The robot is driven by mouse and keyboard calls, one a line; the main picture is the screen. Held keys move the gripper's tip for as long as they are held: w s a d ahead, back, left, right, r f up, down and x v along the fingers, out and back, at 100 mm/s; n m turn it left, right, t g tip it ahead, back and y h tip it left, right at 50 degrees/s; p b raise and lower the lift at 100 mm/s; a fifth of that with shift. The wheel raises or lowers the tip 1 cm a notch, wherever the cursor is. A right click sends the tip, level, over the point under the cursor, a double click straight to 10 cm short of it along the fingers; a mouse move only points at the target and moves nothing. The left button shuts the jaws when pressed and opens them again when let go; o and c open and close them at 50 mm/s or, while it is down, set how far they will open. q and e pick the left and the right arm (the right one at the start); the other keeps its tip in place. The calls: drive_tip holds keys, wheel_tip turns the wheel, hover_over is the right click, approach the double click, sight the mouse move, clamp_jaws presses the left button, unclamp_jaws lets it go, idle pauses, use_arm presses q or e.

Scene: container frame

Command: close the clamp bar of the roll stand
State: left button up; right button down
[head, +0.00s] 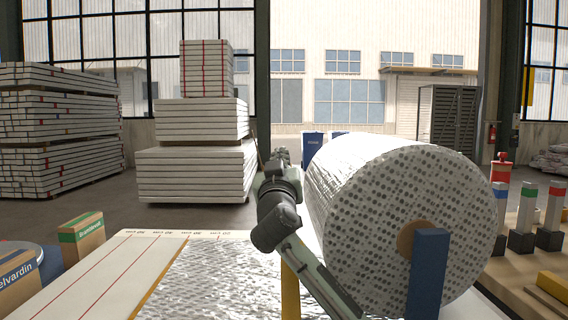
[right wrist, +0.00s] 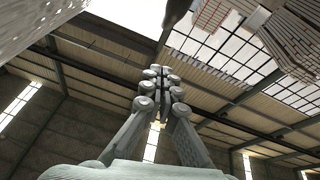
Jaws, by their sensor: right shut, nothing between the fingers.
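A large roll of silvery bubble film (head: 400,215) lies on the roll stand, whose blue upright (head: 428,275) shows at the roll's near end. A sheet of film (head: 215,275) runs flat over the table left of the roll. My right gripper (head: 283,156) is beyond the wrist, near the roll's far left side, small and partly hidden. In the right wrist view its fingers (right wrist: 160,75) are together and empty. My left gripper is out of view.
The white table (head: 85,285) has marked lines on its left. Boxes (head: 82,237) stand at the left edge. Colour-topped posts (head: 523,220) stand right of the roll. Board stacks (head: 195,172) are behind. A dark object (right wrist: 177,10) of unclear kind shows above the fingers.

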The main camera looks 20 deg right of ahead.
drive_tip(key=w+d+f, duration=0.1)
drive_tip(key=w+f, duration=0.1)
drive_tip(key=shift+w+d+f, duration=0.35)
drive_tip(key=shift+w, duration=0.05)
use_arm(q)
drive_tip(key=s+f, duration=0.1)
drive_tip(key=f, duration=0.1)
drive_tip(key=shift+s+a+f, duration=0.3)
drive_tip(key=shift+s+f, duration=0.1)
use_arm(e)
drive_tip(key=shift+f, duration=0.2)
drive_tip(key=shift+w, duration=0.1)
